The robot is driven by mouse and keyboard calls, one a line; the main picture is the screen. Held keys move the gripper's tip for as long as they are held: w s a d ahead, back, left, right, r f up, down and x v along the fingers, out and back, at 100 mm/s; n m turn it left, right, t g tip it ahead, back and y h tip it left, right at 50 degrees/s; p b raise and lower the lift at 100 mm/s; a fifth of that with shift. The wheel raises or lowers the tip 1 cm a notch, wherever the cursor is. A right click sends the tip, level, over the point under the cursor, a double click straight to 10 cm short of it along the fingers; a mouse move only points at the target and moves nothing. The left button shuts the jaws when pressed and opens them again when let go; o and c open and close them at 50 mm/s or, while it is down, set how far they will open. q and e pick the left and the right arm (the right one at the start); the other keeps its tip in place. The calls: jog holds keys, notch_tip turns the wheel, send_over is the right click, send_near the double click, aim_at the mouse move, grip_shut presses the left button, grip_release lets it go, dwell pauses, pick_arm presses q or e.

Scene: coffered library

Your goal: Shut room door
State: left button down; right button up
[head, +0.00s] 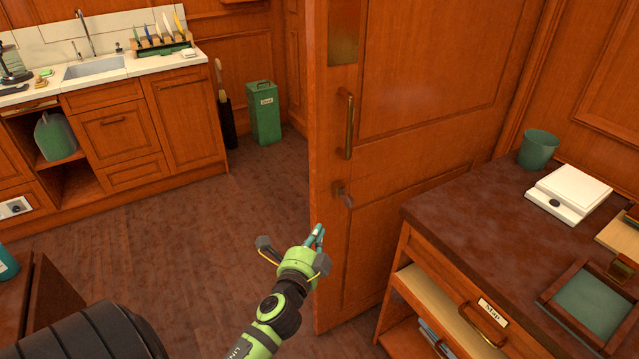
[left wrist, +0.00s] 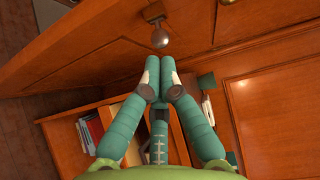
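The wooden room door (head: 425,165) stands open, its free edge facing the middle of the room. My right gripper is not in view.
A desk (head: 440,205) with open shelves stands close to the door on the right, bearing a green cup (head: 538,149) and a white scale (head: 567,192). A sink counter (head: 130,68) and a green bin (head: 263,112) are at the back. The floor left of the door is clear.

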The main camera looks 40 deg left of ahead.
pick_arm(q)
notch_tip(320, 180, up, 3)
jog(key=p, duration=0.1)
send_near(324, 176)
jog(key=w+d, duration=0.2)
jog(key=w, duration=0.1)
jog(key=shift+t, duration=0.4)
jog(key=a, duration=0.1)
jog(key=w+a, duration=0.2)
jog(key=shift+a+f+p, duration=0.3)
jog(key=shift+f+p, duration=0.05)
jog(key=shift+f, duration=0.05)
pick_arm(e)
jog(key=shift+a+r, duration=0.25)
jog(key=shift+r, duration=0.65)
pick_arm(q)
jog(key=shift+a, duration=0.15)
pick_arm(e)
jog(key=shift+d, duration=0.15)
